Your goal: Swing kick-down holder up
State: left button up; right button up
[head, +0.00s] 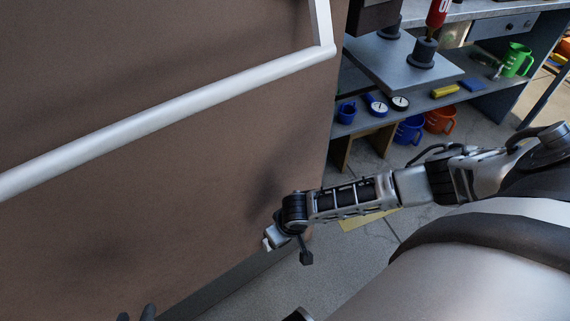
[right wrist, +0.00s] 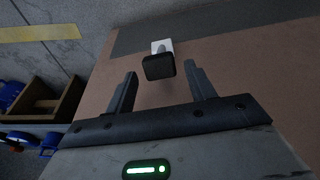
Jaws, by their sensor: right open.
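The kick-down holder shows in the right wrist view as a dark square foot (right wrist: 159,67) with a small white plate behind it, low on the brown door (head: 130,190). My right gripper (right wrist: 159,72) is open. The foot appears in line with the gap between its two fingertips; I see no grip on it, and the exact distance is hard to tell. In the head view my right arm reaches in from the right, low beside the door, and its fingers are not clear. My left gripper (head: 136,313) shows only its dark fingertips at the bottom edge, apart and empty.
A pale push bar (head: 180,115) runs across the door above my right arm.

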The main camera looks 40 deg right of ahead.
jog(key=shift+b+x, duration=0.9)
jog(key=shift+r, duration=0.15)
jog(key=shift+p, duration=0.4)
jog(key=c, duration=0.7)
pick_arm(q)
jog(key=f, duration=0.1)
jog(key=d+f, duration=0.1)
jog(key=f, duration=0.1)
jog(key=shift+w+g, duration=0.2)
jog(key=shift+g, duration=0.2)
